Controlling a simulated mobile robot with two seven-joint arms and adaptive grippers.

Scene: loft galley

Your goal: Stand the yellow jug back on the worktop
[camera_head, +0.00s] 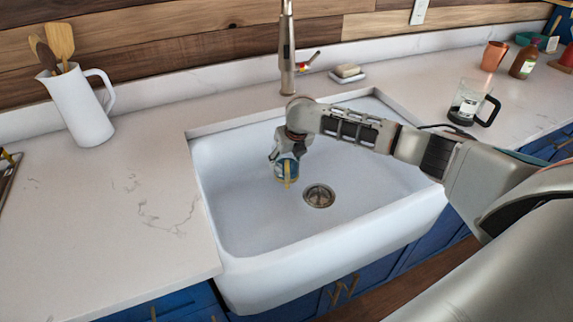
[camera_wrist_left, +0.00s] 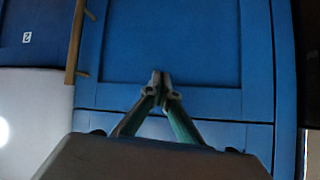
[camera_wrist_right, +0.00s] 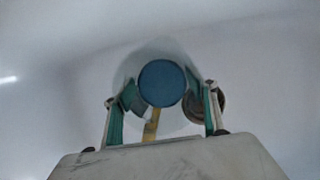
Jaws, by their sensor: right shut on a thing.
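My right gripper (camera_head: 286,160) is down inside the white sink (camera_head: 245,222) and shut on a small vessel (camera_head: 291,172). The vessel looks blue with a narrow yellow strip, perhaps its handle; I take it for the yellow jug. In the right wrist view it shows as a round blue face (camera_wrist_right: 161,83) between the two fingers, with the yellow strip (camera_wrist_right: 152,125) below. I cannot tell whether it touches the sink floor. My left gripper (camera_wrist_left: 161,82) is shut and empty in front of blue cabinet doors (camera_wrist_left: 175,40); it is outside the head view.
The worktop (camera_head: 110,210) left of the sink has wide free room. A white jug with wooden utensils (camera_head: 80,110) stands at its back. The tap (camera_head: 287,50) rises behind the sink. A glass press (camera_head: 467,103), copper cup (camera_head: 494,56) and bottle (camera_head: 524,62) stand right.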

